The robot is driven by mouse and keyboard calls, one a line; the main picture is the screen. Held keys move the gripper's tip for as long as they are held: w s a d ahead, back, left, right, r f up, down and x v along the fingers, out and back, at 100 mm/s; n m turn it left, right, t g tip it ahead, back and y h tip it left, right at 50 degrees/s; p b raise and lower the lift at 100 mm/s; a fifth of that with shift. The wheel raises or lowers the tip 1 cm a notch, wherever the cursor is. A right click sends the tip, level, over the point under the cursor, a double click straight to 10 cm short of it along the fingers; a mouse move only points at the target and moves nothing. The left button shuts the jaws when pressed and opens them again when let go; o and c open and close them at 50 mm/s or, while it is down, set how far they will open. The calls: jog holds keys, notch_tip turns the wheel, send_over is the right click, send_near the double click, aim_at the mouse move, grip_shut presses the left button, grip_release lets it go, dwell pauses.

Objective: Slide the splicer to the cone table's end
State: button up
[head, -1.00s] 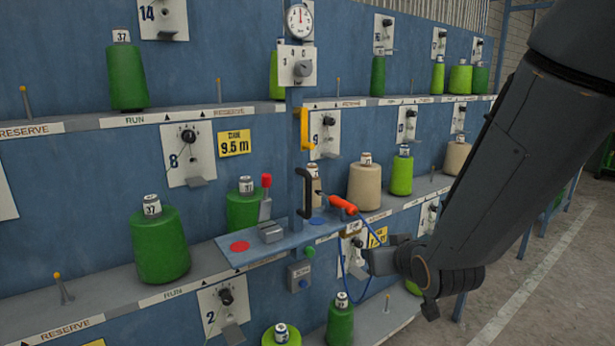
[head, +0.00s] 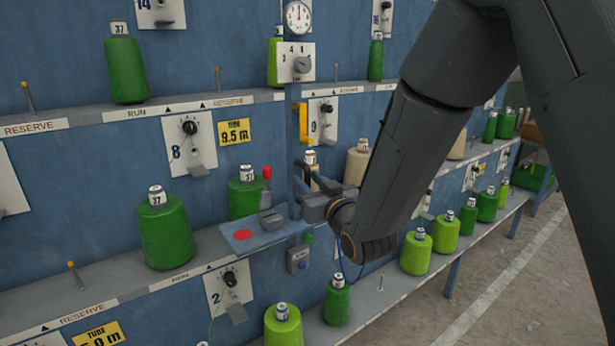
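The splicer carriage has a blue plate (head: 236,229) with a red disc (head: 243,235), a small grey block (head: 271,220) and a red-topped lever (head: 267,174). It stands in front of the cone shelf, joined to a blue upright post (head: 296,155) with a yellow handle (head: 303,122). My gripper (head: 312,206) is at the post, just right of the grey block, where a black handle showed before. My gripper and wrist hide that handle, the blue disc and the orange-red tool. I cannot tell whether the fingers are open or around the handle.
Green cones stand along the shelves, one (head: 165,232) left of the plate and one (head: 245,199) behind it. A grey button box (head: 298,259) hangs below the plate, and a lower green cone (head: 337,302) stands under my wrist. Grey floor (head: 500,290) lies open at the right.

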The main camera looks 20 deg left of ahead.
jog(key=shift+w+a, duration=0.35)
jog(key=shift+w, duration=0.1)
grip_shut()
jog(key=shift+s, duration=0.1)
